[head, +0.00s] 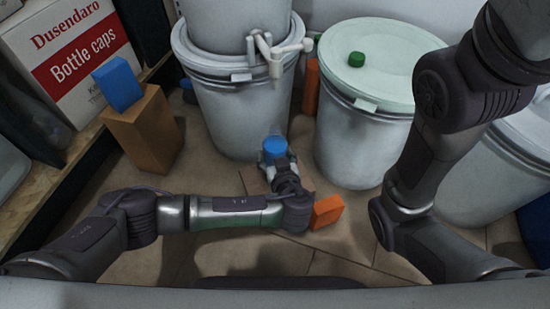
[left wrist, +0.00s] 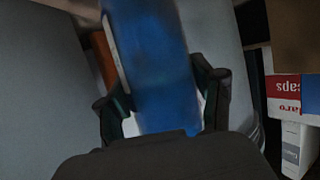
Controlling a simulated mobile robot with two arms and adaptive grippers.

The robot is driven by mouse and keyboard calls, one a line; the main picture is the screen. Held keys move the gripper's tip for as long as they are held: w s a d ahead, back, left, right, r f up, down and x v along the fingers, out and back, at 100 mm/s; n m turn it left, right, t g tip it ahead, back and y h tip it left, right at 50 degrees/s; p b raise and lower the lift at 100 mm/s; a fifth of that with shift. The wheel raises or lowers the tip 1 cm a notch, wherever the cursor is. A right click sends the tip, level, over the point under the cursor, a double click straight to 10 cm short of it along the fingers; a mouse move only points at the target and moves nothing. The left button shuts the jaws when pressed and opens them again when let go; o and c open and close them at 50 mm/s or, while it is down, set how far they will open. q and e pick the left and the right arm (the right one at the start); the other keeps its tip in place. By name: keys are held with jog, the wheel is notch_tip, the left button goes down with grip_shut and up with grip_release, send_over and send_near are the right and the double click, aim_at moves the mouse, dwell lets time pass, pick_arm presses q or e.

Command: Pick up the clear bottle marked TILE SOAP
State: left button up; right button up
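A blue-capped item (head: 275,146) stands between the fingers of my left gripper (head: 279,162), low on the floor in front of the middle white drum. In the left wrist view a blurred blue body (left wrist: 152,65) with a pale edge lies between the two fingers of my left gripper (left wrist: 163,108). The fingers flank it closely on both sides; I cannot tell whether they press on it. No TILE SOAP lettering is readable. My right arm crosses the right side of the head view, and its gripper is out of sight.
A white drum with a tap (head: 237,115) stands behind the gripper. An orange block (head: 326,211) lies beside my left arm. A cardboard box (head: 145,130) bears a blue item (head: 118,84).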

pick_arm(q)
jog(key=c, duration=0.8)
jog(key=shift+c, duration=0.8)
jog(key=shift+r, duration=0.15)
